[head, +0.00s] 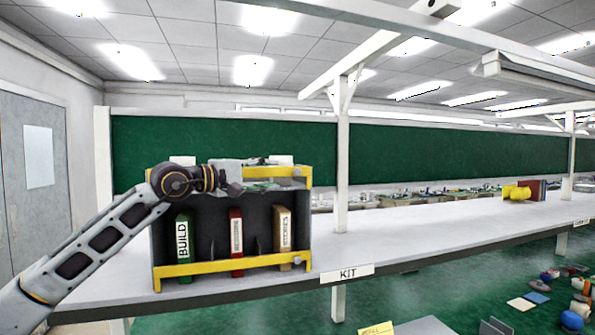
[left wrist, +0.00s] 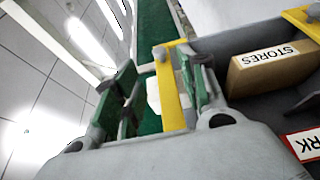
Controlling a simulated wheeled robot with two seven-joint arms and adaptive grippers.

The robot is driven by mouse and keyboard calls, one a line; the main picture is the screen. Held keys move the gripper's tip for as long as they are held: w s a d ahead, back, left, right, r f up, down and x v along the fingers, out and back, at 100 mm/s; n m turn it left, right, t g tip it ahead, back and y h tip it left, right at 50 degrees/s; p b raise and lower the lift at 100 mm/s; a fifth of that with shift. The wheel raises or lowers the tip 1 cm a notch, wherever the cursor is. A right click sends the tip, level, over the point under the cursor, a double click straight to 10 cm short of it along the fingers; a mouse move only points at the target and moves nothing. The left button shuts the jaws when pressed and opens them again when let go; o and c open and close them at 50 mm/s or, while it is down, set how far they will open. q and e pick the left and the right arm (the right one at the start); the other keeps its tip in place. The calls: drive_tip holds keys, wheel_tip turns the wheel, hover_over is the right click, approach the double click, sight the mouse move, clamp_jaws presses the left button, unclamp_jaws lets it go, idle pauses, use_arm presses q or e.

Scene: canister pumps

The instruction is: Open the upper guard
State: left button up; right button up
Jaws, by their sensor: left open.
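A dark rack (head: 262,213) with yellow guards stands on the white bench. The upper guard (head: 294,172) is a yellow bar along the rack's top front, partly hidden behind my left gripper. My left gripper (head: 258,186) is at the rack's top edge, its arm reaching in from the left. In the left wrist view the yellow bar (left wrist: 171,95) passes between the two green-padded fingers of the gripper (left wrist: 158,74). The fingers are apart, with visible gaps beside the bar. My right gripper is not in view.
The lower guard (head: 205,268) crosses the rack's bottom front. Behind it stand a green BUILD binder (head: 184,250), a red binder (head: 236,255) and a tan STORES binder (head: 284,250). A white post (head: 342,160) rises right of the rack. The bench (head: 430,225) to its right is largely clear.

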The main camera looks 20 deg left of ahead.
sight(294, 173)
use_arm(q)
drive_tip(key=p+x, duration=0.3)
drive_tip(key=x, duration=0.5)
drive_tip(key=shift+w+d+r, duration=0.1)
drive_tip(key=shift+r, duration=0.05)
drive_tip(key=shift+p+x, duration=0.45)
drive_tip(key=shift+x, duration=0.8)
clamp_jaws()
